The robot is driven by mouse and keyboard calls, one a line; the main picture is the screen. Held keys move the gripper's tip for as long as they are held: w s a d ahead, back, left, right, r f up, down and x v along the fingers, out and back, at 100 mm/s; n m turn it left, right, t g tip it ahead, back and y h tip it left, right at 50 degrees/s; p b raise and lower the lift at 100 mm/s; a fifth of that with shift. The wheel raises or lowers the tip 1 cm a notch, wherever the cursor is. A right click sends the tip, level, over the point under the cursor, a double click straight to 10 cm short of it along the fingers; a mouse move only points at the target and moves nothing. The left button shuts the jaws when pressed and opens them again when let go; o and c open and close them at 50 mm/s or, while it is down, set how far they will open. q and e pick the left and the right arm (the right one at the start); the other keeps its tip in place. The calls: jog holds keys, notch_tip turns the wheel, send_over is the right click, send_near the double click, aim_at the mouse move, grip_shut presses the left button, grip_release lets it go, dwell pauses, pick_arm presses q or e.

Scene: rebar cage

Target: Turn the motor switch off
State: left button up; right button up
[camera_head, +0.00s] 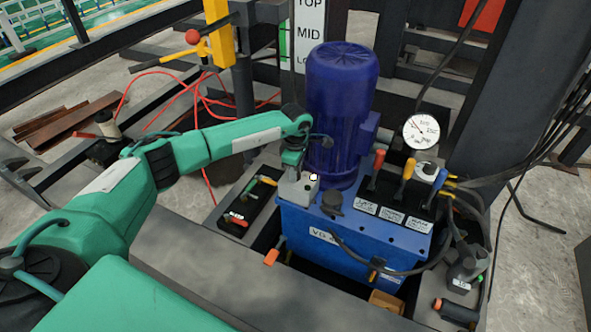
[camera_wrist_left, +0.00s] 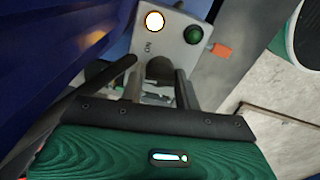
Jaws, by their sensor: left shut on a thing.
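The motor switch box (camera_head: 299,190) is a small grey box on the near left corner of the blue power unit, beside the blue motor. In the left wrist view its face (camera_wrist_left: 172,50) shows a glowing white lamp (camera_wrist_left: 154,21), a green round button (camera_wrist_left: 193,34) and an "ON" label. My left gripper (camera_head: 292,172) points down at this box. In the wrist view its two dark fingers (camera_wrist_left: 160,84) are at the box face below the label, shut on the motor switch, which they mostly hide. The switch's exact position cannot be told. My right gripper is not in view.
The tall blue motor (camera_head: 341,110) stands right beside my left gripper. Several coloured levers (camera_head: 404,180), a pressure gauge (camera_head: 421,131) and black hoses are to the right. A black tray with tools (camera_head: 241,205) lies left of the unit.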

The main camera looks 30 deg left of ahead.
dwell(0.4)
pick_arm(q)
jog(key=o, duration=1)
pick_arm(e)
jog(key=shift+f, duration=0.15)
pick_arm(q)
jog(key=shift+r, duration=0.1)
notch_tip(320, 180, up, 14)
jog(key=shift+f+p, duration=0.15)
jog(key=shift+p, duration=0.4)
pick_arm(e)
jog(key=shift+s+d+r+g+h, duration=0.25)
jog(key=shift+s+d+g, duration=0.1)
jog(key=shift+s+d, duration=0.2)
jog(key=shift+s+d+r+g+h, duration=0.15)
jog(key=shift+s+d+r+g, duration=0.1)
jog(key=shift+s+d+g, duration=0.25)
pick_arm(q)
jog(key=shift+c, duration=0.2)
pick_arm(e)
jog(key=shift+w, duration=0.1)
